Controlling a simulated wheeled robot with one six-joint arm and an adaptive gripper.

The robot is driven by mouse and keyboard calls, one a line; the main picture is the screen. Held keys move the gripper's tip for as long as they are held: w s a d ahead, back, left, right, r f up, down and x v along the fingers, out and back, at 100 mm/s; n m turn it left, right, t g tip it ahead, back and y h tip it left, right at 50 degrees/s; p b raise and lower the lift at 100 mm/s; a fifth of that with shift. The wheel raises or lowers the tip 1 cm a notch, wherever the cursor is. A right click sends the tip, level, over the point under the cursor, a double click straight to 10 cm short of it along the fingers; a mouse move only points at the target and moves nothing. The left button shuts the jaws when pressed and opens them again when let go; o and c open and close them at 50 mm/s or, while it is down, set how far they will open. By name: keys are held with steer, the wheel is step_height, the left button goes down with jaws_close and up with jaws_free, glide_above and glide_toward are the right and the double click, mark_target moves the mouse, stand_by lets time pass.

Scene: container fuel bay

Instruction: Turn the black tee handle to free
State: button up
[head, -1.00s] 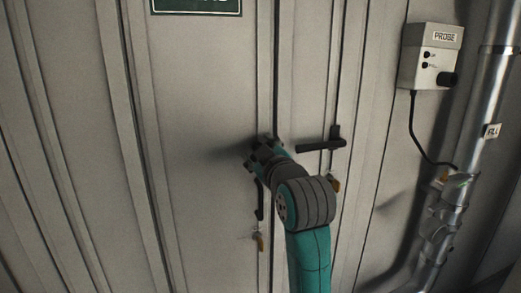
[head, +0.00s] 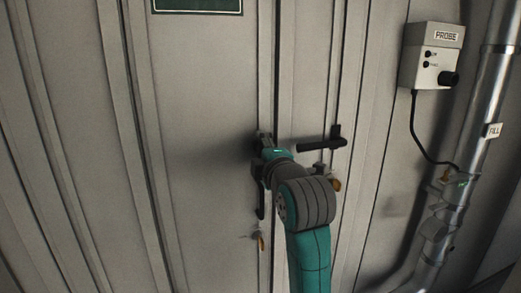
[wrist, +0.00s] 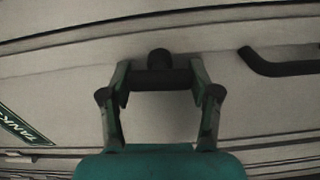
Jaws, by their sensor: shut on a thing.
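The black tee handle (wrist: 160,78) shows in the wrist view as a short dark crossbar with a round hub (wrist: 158,58) behind its middle. My gripper (wrist: 161,80) has one finger at each end of the crossbar and is shut on it. The crossbar lies level in the wrist view, straight between the fingertips. In the head view, my gripper (head: 263,153) is up against the pale ribbed door, and it and the wrist hide most of the handle.
A black lever (head: 322,143) sticks out just right of my gripper. Another lever (head: 260,203) hangs below it, with a brass-coloured padlock (head: 261,242) lower down. The probe box (head: 431,57), its cable and a metal pipe (head: 487,110) stand at the right.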

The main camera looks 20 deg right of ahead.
steer(key=shift+d+r+n, duration=0.1)
steer(key=shift+r+n, duration=0.1)
steer(key=shift+n, duration=0.4)
steer(key=o, duration=1.2)
steer(key=shift+f, duration=0.1)
steer(key=shift+c, duration=0.2)
steer(key=s, duration=1.2)
